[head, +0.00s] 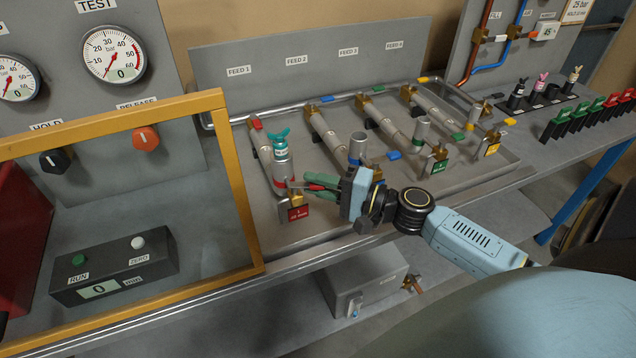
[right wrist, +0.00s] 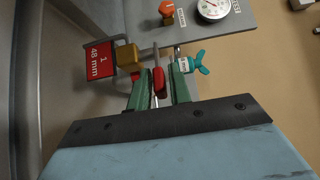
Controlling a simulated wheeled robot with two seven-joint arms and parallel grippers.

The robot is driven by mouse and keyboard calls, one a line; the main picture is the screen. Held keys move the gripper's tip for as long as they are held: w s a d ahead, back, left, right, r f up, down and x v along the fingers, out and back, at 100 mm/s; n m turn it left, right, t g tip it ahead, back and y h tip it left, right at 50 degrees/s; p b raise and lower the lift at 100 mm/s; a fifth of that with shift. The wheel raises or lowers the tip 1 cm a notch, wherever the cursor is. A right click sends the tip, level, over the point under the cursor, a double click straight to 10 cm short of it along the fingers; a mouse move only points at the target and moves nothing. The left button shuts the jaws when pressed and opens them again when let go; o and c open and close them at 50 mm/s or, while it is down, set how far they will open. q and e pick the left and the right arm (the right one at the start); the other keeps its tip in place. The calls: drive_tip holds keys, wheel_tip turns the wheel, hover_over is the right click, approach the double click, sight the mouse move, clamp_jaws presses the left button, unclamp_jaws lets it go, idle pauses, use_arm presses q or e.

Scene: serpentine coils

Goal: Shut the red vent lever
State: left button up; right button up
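The red vent lever (right wrist: 158,80) lies between the two green fingers of my right gripper (right wrist: 161,88) in the right wrist view. Narrow gaps seem to show on both sides of it, so the fingers look open around it, not closed on it. In the head view my right gripper (head: 316,184) reaches in from the right to the first feed line, beside a grey cylinder with a red band (head: 283,172) and a teal winged top (head: 281,138). The fingers largely hide the lever there. My left gripper is not in view.
A red tag (head: 298,213) on a brass lock hangs close below the fingers; it reads 48 mm in the right wrist view (right wrist: 99,60). Blue (head: 357,148), green and yellow-marked lines stand to the right. A yellow-framed clear panel (head: 236,170) stands close on the left.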

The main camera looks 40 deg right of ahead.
clamp_jaws()
drive_tip(key=n+g+y+b, duration=0.1)
drive_tip(key=b, duration=0.1)
drive_tip(key=w+n+g+y+b, duration=0.1)
drive_tip(key=n+g+y+b, duration=0.1)
drive_tip(key=b, duration=0.1)
drive_tip(key=n+g+y+b, duration=0.1)
drive_tip(key=y+b, duration=0.1)
drive_tip(key=b, duration=0.1)
drive_tip(key=shift+w+d+n+g, duration=0.3)
drive_tip(key=shift+d+g, duration=0.05)
drive_tip(key=shift+g, duration=0.05)
unclamp_jaws()
